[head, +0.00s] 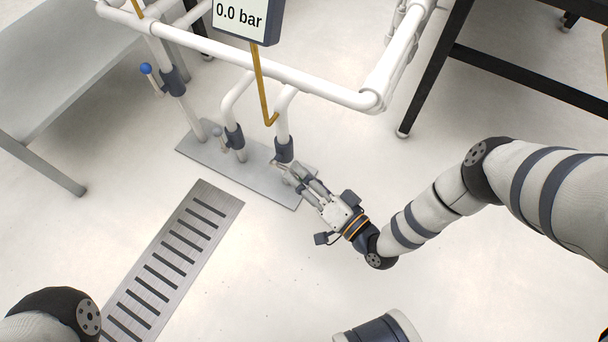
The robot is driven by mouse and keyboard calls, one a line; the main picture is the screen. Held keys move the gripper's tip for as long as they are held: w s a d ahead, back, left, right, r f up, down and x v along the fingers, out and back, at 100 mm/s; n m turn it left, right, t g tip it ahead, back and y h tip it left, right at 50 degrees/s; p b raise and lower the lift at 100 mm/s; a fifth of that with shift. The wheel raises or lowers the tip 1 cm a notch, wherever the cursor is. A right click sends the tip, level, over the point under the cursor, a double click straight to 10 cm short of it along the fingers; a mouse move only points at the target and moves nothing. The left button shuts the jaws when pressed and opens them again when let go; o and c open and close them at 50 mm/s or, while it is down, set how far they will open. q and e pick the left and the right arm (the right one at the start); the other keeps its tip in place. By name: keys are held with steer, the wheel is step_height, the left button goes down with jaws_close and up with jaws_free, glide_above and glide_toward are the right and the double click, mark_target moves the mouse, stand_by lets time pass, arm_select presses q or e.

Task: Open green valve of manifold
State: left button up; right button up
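The manifold (325,92) is a white pipe frame with several legs carrying dark grey valve bodies. A blue-knobbed valve handle (146,69) is on the left leg. A smaller pale-tipped handle (218,132) is beside the middle leg. No green handle can be made out; my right gripper may be hiding it. My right gripper (294,174) reaches in from the right, its fingers close to the dark valve body (284,149) on the right leg. I cannot tell whether they touch or hold anything. My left gripper is out of view.
A display (240,18) on the manifold reads 0.0 bar. The pipes stand on a grey base plate (258,178). A slotted floor drain (170,262) lies in front. A grey table (70,75) is at left and a black frame (500,68) at upper right.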

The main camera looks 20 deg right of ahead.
jaws_close()
